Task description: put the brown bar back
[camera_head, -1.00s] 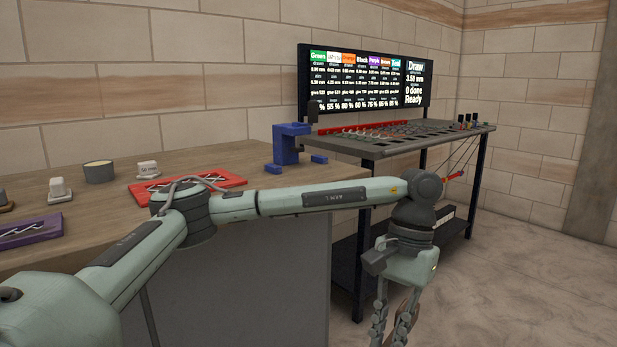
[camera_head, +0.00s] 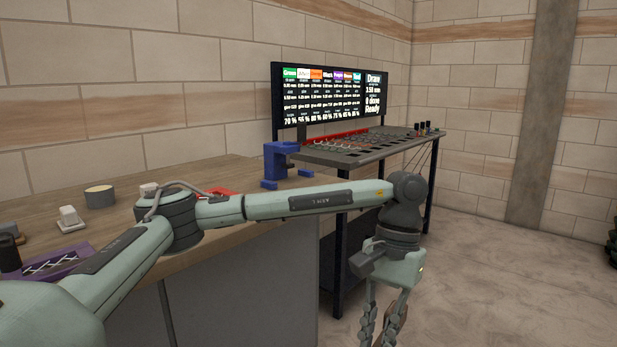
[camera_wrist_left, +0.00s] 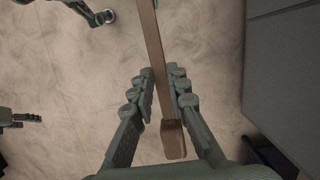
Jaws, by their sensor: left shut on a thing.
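My left gripper (camera_head: 384,318) hangs down at the lower right of the head view, out over the floor beside the workbench. In the left wrist view its fingers (camera_wrist_left: 163,95) are closed around the brown bar (camera_wrist_left: 152,40). The bar is long and runs from the top edge of that view down between the fingers, with a thicker block at its lower end (camera_wrist_left: 174,140). In the head view only a small brown piece shows at the fingers.
The wooden workbench (camera_head: 140,205) holds a blue fixture (camera_head: 283,165), a red tray (camera_head: 222,192), a purple tray (camera_head: 55,265) and a grey cup (camera_head: 100,196). Behind it stands a dark rack table (camera_head: 350,155) with a display screen (camera_head: 330,98). Open floor (camera_head: 490,270) lies to the right.

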